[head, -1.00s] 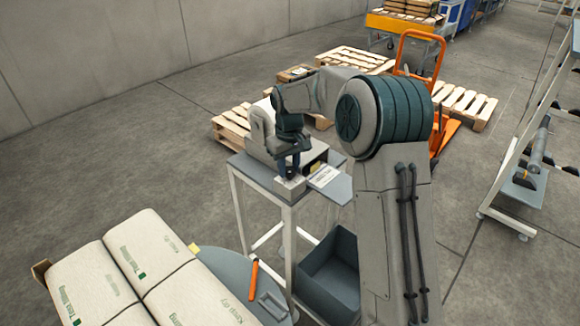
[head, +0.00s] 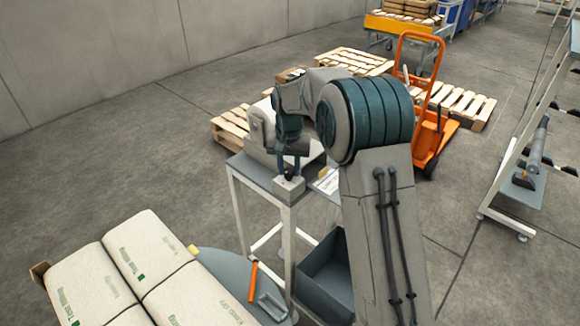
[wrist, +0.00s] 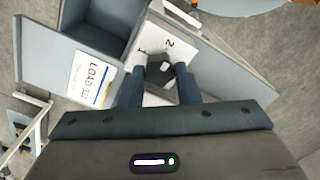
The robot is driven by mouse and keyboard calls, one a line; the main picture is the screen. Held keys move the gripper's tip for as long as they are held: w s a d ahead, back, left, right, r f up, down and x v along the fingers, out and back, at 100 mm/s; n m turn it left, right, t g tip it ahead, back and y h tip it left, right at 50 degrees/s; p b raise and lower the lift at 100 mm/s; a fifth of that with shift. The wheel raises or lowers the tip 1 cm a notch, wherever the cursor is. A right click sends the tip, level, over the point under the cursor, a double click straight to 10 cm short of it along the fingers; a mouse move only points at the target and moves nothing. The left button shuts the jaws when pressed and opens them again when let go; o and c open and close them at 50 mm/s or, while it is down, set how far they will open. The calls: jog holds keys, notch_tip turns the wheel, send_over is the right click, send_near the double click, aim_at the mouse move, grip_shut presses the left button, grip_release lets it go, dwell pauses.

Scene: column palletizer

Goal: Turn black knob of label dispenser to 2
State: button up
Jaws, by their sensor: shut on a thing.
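The black knob (wrist: 159,73) sits on a white plate of the label dispenser, with a light mark on its top. Printed figures 1 and 2 show on the plate beyond it, the 1 at left and the 2 (wrist: 169,43) at right. I cannot tell exactly which figure the knob's mark points to. My gripper (wrist: 159,88) has one finger on each side of the knob and is shut on it. In the head view, my gripper (head: 290,172) reaches down over the dispenser's light block (head: 288,190), and its fingers mostly hide the knob.
A sheet reading "LOAD ID" (wrist: 92,78) lies beside the dispenser. A dark open bin (head: 325,275) stands below the table (head: 250,173). Bags (head: 95,275) lie at the lower left. A round grey surface (head: 225,270) carries an orange-handled tool (head: 252,281). Pallets and an orange truck stand behind.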

aim_at(289, 169)
dwell(0.5)
jog(key=o, duration=0.7)
notch_tip(289, 169, up, 14)
